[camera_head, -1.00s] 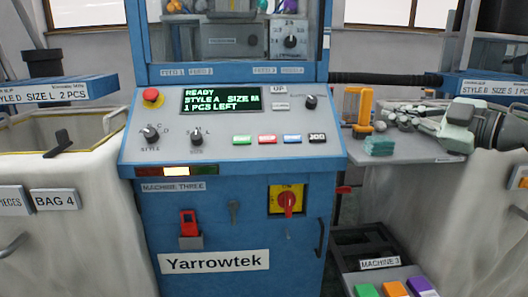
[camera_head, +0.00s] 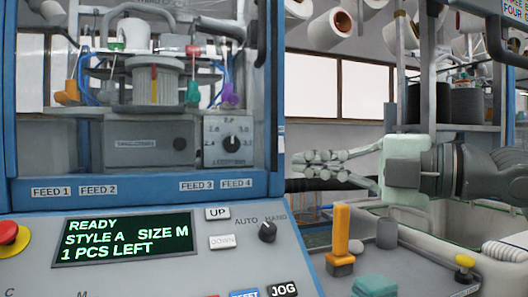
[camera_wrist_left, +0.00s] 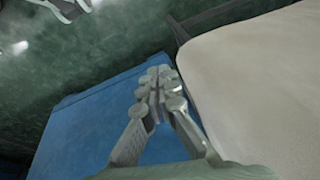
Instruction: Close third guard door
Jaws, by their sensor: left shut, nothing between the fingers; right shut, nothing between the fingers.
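The machine with the READY screen (camera_head: 128,234) fills the left of the head view. Its blue guard frame (camera_head: 276,100) surrounds the knitting head (camera_head: 155,80); I cannot tell whether a clear door covers this opening. A dark bar like a handle (camera_head: 508,50) is cut off at the top right beside partly visible lettering; I cannot tell whether it belongs to the guard door. My right gripper (camera_head: 300,168) is shut and empty, pointing left, just right of the blue frame. My left gripper (camera_wrist_left: 158,82) is shut and empty in the left wrist view, above a blue surface.
The sloping control panel (camera_head: 225,270) carries a red stop button (camera_head: 10,238) and knobs. A grey side shelf (camera_head: 415,275) holds an orange-yellow upright piece (camera_head: 341,235) and a teal block (camera_head: 375,286). A pale cloth-like surface (camera_wrist_left: 255,70) lies right of my left gripper.

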